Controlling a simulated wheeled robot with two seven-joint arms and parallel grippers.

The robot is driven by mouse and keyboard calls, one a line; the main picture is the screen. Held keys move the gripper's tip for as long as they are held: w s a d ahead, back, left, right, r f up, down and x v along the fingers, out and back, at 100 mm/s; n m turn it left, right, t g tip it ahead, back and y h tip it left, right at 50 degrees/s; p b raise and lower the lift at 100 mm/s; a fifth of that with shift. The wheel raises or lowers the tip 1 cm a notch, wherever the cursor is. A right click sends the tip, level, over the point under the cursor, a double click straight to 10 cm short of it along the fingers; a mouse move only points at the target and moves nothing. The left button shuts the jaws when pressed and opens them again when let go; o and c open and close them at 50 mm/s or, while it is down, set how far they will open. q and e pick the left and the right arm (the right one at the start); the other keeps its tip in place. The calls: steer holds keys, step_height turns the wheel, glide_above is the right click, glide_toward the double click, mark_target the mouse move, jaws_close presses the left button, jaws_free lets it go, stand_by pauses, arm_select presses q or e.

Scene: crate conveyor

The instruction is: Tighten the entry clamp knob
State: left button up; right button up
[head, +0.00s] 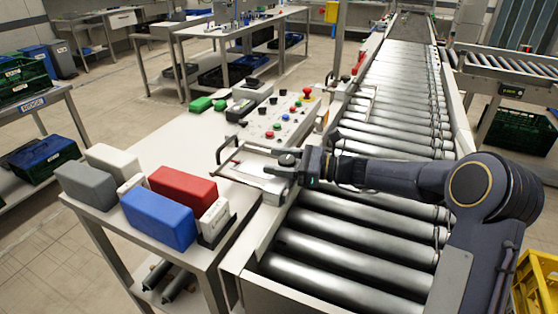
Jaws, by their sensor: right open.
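My right arm reaches in from the right across the rollers. My right gripper (284,167) is at the near edge of the control table, above a flat metal plate (250,166) with a dark handle at its left. A dark round knob (287,159) shows at the fingertips and looks like the entry clamp knob. The gripper is open with its fingers around or right beside the knob; the small size hides whether they touch it. My left gripper is not in view.
The roller conveyor (393,113) runs away beside the table. Behind the plate is a control panel (275,123) with coloured buttons and a red emergency button. Blue (158,218), red (183,187), grey (86,185) and white blocks stand on the table's near left. A yellow crate (537,283) is at lower right.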

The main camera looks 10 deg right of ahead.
mark_target(294, 165)
steer(key=c, duration=1)
steer(key=m+t+h+b, duration=0.1)
steer(key=m+t+b, duration=0.1)
steer(key=t+b, duration=0.1)
steer(key=shift+w+d+f+h, duration=0.1)
steer(key=shift+w+f+h, duration=0.1)
steer(key=shift+h, duration=0.2)
steer(key=shift+r+m+t+h+b, duration=0.2)
steer(key=shift+m+t+h+b, duration=0.15)
steer(key=shift+m+t, duration=0.15)
steer(key=o, duration=1)
steer(key=shift+v, duration=3.9)
